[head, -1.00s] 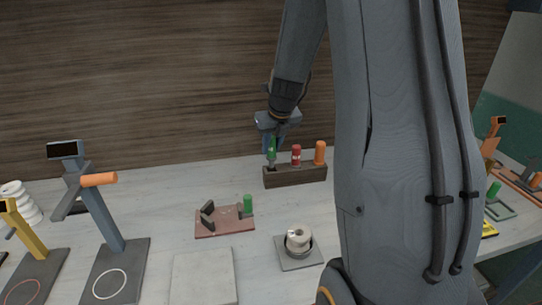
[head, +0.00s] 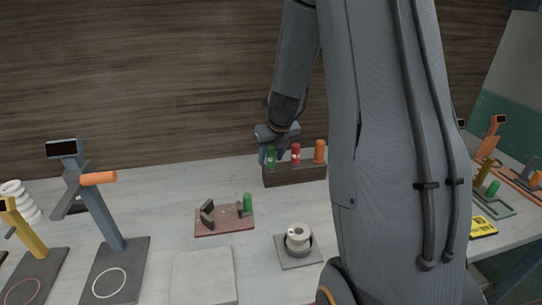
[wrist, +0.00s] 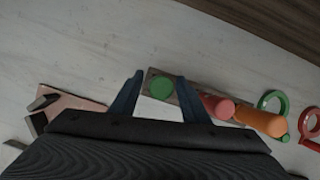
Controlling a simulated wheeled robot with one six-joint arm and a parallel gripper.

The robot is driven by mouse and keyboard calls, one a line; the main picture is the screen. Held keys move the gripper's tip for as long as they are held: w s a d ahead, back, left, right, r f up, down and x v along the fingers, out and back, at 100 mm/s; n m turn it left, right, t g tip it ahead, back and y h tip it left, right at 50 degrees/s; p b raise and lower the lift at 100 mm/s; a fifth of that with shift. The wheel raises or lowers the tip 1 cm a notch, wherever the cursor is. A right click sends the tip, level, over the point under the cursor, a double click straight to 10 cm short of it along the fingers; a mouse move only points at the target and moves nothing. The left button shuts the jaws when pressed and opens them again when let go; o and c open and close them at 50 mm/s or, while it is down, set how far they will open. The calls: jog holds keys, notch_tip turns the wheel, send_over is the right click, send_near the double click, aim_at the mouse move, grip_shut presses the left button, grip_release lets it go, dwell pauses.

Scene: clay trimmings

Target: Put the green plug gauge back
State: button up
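The green plug gauge (head: 271,157) stands in the left place of the dark wooden rack (head: 295,174), beside a red gauge (head: 295,153) and an orange one (head: 320,151). In the wrist view, its round green top (wrist: 162,87) lies between the two fingers of my gripper (wrist: 158,97), with a gap on either side. My gripper (head: 272,157) is open around the gauge, reaching down from above. The red (wrist: 219,107) and orange (wrist: 262,121) gauges lie just right of the right finger in the wrist view. The gauge's lower end is hidden in the rack.
A reddish fixture (head: 222,220) with a green cylinder (head: 248,202) stands in front of the rack. Green (wrist: 273,101) and red (wrist: 307,122) rings lie right of the rack. Stands occupy the left.

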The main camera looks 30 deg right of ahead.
jog(key=shift+r, duration=0.65)
jog(key=b+v, duration=0.1)
jog(key=v, duration=1)
jog(key=s+a+f+m+g, duration=0.1)
jog(key=s+a+f+m, duration=0.2)
jog(key=m, duration=0.8)
jog(key=s+a+f+m+g, duration=0.1)
jog(key=s+a+f+m, duration=0.2)
jog(key=s+a+m, duration=0.5)
jog(key=s+a+f+m+g, duration=0.1)
jog(key=s+a+f+m, duration=0.2)
jog(key=m, duration=1.3)
jog(key=s+a, duration=0.3)
jog(key=s, duration=0.1)
jog(key=shift+s, duration=0.25)
